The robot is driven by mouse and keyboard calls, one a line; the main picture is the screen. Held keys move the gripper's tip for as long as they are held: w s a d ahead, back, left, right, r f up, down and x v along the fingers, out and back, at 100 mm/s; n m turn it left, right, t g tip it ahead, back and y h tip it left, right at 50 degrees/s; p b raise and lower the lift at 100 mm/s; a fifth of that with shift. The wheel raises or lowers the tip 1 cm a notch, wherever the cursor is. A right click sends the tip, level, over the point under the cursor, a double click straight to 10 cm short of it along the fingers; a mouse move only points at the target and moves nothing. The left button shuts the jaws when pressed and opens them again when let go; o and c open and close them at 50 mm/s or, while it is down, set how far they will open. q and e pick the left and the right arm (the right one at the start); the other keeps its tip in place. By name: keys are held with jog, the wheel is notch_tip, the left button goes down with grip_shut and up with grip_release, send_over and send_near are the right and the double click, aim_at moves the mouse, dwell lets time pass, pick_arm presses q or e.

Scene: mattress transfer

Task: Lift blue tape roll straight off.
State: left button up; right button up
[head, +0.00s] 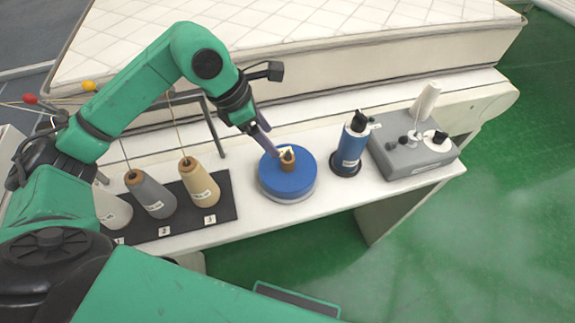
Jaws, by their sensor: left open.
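The blue tape roll (275,182) is a wide flat blue disc. It lies on a pale round base on the white bench, with a brown hub (289,164) standing up from its middle. A small yellow and white piece shows at the top of the hub. My left gripper (274,147) is open and points down at the hub from the back left. Its fingertips are close to the hub top; I cannot tell whether they touch it. The roll's back edge is partly behind the fingers. My right gripper is not in view.
The white bench (245,232) also holds a black mat (160,226) with several thread cones, left. A blue spool (351,147) stands upright on a black base, right of the roll. Beyond it is a grey box (412,157) with knobs. A mattress (300,45) lies behind.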

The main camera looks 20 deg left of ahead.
aim_at(288, 159)
pick_arm(q)
jog(key=p+x, duration=0.1)
jog(key=x, duration=0.2)
jog(key=p+x, duration=0.1)
jog(key=x, duration=0.2)
jog(key=d+p+x, duration=0.1)
jog(key=p+x, duration=0.1)
jog(key=x, duration=0.2)
jog(key=shift+f, duration=0.1)
jog(key=shift+a, duration=0.1)
grip_shut()
dwell(0.8)
